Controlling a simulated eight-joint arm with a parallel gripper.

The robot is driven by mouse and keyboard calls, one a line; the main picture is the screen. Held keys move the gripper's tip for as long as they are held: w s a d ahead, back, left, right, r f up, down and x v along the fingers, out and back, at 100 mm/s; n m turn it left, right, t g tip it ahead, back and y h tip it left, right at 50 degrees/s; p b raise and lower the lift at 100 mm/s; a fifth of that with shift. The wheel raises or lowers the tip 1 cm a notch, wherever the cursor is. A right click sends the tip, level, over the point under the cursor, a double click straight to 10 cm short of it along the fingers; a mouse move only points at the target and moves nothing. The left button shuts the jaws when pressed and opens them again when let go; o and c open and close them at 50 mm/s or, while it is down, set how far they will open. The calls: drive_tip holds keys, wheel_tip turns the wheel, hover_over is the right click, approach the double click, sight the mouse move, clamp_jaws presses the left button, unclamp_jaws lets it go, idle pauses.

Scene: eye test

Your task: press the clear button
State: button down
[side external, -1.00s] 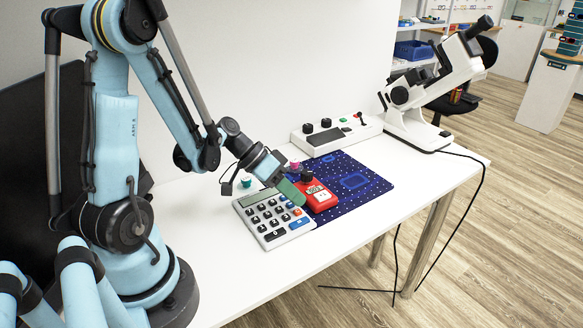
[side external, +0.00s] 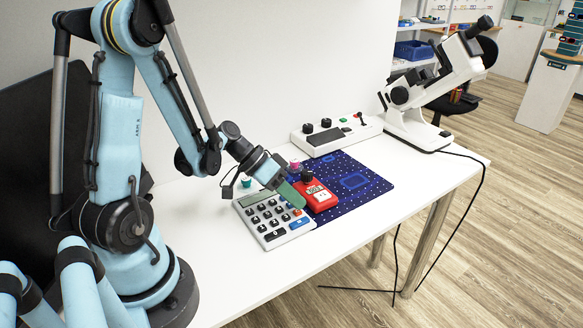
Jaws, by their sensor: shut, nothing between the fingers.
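The calculator (side external: 270,240) lies on the white table, with a grey display along its far edge and rows of dark keys. On its right side are an orange key (side external: 297,212) and a blue key (side external: 296,224); the labels are too small to read, so I cannot tell which is clear. My gripper (side external: 303,206) has green fingers, shut and empty, pointing down at the calculator's right edge. The tips are very close to the orange key, just above it in the picture. I cannot tell whether they touch it. The fingers hide some upper right keys.
A red meter (side external: 320,198) lies right beside my fingers on a dark blue patterned mat (side external: 372,184). A black knob, a pink object and a teal object (side external: 246,183) stand close by. A white control box (side external: 340,135) and a white microscope-like instrument (side external: 436,85) stand behind.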

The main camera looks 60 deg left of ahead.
sight(293, 210)
drive_tip(key=shift+f, duration=0.45)
idle(0.7)
drive_tip(key=shift+r, duration=1)
drive_tip(key=shift+r, duration=2.4)
drive_tip(key=shift+r, duration=1)
idle(2.5)
